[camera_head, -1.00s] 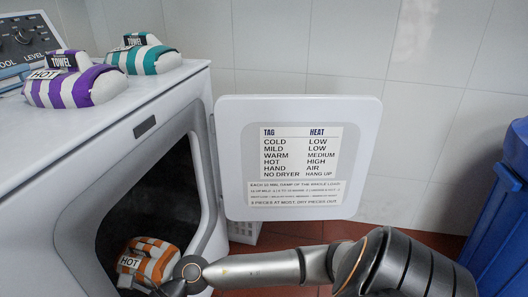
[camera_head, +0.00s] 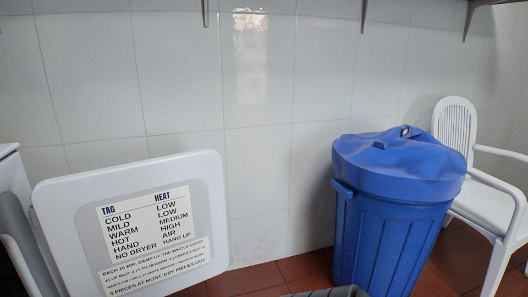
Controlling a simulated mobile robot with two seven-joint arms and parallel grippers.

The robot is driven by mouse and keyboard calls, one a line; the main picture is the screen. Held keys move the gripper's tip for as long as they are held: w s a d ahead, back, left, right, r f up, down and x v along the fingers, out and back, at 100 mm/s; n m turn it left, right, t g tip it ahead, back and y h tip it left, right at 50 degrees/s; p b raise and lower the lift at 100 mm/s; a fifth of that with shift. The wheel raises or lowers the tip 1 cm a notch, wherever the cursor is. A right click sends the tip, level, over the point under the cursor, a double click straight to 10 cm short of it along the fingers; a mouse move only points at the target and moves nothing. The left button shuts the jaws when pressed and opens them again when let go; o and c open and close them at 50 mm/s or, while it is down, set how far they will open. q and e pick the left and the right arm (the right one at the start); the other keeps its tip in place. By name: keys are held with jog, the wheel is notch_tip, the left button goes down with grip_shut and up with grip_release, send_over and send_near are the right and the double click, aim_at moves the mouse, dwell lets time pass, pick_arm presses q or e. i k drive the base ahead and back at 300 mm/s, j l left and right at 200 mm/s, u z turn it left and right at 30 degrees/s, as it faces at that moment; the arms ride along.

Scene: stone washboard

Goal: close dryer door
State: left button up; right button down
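The dryer door (camera_head: 205,215) stands open at the lower left, a white panel with rounded corners. Its inner face shows a printed chart of tags and heat. Only a narrow strip of the dryer (camera_head: 8,165) shows at the left edge, with part of its grey opening rim below. The dryer's inside and anything in it are out of view. Neither gripper is in view.
A blue lidded bin (camera_head: 390,235) stands on the red tile floor to the right of the door, with a gap between them. A white chair (camera_head: 485,200) is at the far right. A tiled wall (camera_head: 270,120) is behind them.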

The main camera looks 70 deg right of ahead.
aim_at(156, 227)
jog(key=l+z, duration=0.6)
jog(key=l, duration=0.25)
jog(key=i+l, duration=0.1)
jog(key=l, duration=0.35)
jog(key=l+z, duration=0.15)
jog(key=l, duration=0.35)
jog(key=i+l, duration=0.45)
jog(key=i, duration=0.15)
